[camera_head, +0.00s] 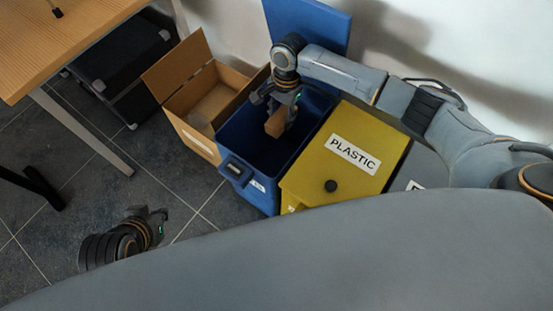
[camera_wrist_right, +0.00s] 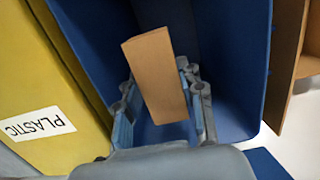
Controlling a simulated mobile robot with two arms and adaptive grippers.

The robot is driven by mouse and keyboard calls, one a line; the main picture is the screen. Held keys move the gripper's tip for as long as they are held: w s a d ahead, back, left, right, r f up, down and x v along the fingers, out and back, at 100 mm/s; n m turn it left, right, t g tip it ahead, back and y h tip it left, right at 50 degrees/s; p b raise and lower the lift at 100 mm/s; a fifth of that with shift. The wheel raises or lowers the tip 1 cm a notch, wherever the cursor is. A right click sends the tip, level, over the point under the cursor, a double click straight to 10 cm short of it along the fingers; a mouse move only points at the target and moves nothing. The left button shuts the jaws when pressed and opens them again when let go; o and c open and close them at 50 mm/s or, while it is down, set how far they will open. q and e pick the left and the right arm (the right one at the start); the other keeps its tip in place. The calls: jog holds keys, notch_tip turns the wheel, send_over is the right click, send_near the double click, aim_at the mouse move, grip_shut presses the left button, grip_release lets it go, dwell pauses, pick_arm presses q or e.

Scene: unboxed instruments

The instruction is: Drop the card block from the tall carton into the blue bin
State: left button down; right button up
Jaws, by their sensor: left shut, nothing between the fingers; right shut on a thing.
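The card block (camera_head: 275,122) is a plain brown rectangular piece. My right gripper (camera_head: 283,108) is shut on it, over the open mouth of the blue bin (camera_head: 228,137). In the right wrist view the card block (camera_wrist_right: 156,72) sits between the two fingers of the right gripper (camera_wrist_right: 163,108), with the inside of the blue bin (camera_wrist_right: 225,60) behind it. The tall carton (camera_head: 190,133) is brown, stands open left of the blue bin, and shows something pale inside. My left gripper (camera_head: 150,222) is at the lower left, low over the floor, shut and empty.
A yellow bin (camera_head: 310,187) labelled PLASTIC stands right of the blue bin, its lid closed. The blue lid (camera_head: 315,22) stands raised behind the blue bin. A wooden table (camera_head: 60,35) is at the upper left, with a black case (camera_head: 120,65) beneath. The tiled floor at left is mostly clear.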

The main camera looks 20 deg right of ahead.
jog(key=o, duration=1)
jog(key=shift+c, duration=0.2)
jog(key=r, duration=0.7)
jog(key=shift+w+d+r, duration=0.25)
jog(key=shift+d, duration=0.15)
